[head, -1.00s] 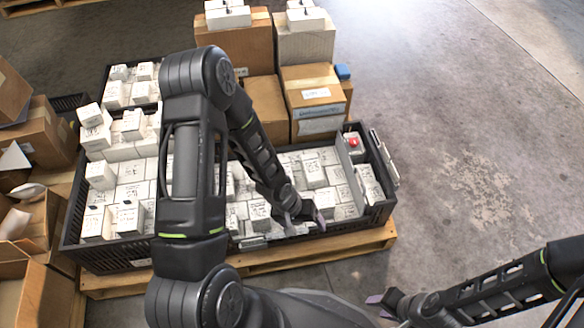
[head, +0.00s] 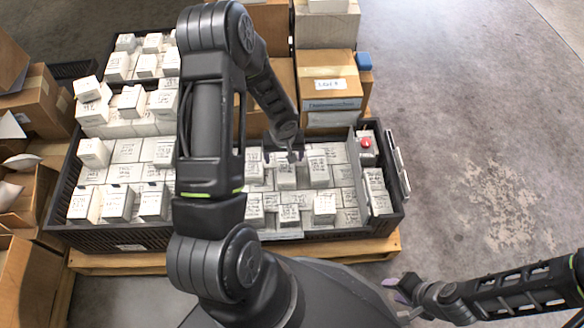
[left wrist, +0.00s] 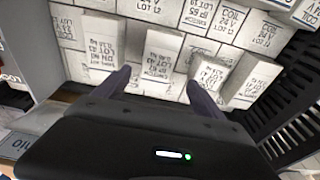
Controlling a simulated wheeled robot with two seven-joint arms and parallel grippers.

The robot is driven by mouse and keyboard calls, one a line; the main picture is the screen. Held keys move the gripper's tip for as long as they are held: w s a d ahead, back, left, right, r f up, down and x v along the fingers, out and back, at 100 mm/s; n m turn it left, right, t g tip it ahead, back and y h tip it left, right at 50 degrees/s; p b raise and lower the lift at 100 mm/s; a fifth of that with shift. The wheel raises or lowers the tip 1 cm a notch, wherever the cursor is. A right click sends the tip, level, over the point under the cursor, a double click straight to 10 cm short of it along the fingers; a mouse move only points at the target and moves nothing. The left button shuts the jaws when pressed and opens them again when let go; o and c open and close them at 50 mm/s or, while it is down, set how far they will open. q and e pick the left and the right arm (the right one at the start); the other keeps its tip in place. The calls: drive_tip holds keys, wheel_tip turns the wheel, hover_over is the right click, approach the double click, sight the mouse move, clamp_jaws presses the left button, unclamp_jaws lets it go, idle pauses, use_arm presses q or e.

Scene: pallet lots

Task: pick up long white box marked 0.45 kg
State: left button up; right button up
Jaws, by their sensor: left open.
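Many white boxes with black print stand in the black crate (head: 120,238); I cannot read 0.45 kg on any of them. My left gripper (head: 291,156) is open above the right part of the crate, close over a raised white box (head: 286,177). In the left wrist view the left gripper (left wrist: 160,88) points at the boxes, and an upright white box (left wrist: 161,54) shows between and beyond its fingers. I see no box held. My right gripper (head: 398,290) is low at the front right, outside the crate, too small to judge its jaws.
The crate stands on a wooden pallet (head: 385,247). A grey box with a red button (head: 366,146) sits in its right compartment. Brown cartons (head: 330,78) stand behind, and open cartons (head: 30,200) at left. The concrete floor at right (head: 480,140) is clear.

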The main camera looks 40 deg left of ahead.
sight(286, 167)
use_arm(q)
drive_tip(key=shift+w+f, duration=0.15)
drive_tip(key=shift+w+a+f+b, duration=0.1)
drive_tip(key=shift+f+b, duration=0.25)
drive_tip(key=shift+f, duration=0.95)
drive_tip(key=f+b, duration=0.2)
drive_tip(key=f, duration=0.3)
drive_tip(key=shift+w+f, duration=0.1)
drive_tip(key=shift+w, duration=0.1)
drive_tip(key=shift+c, duration=0.6)
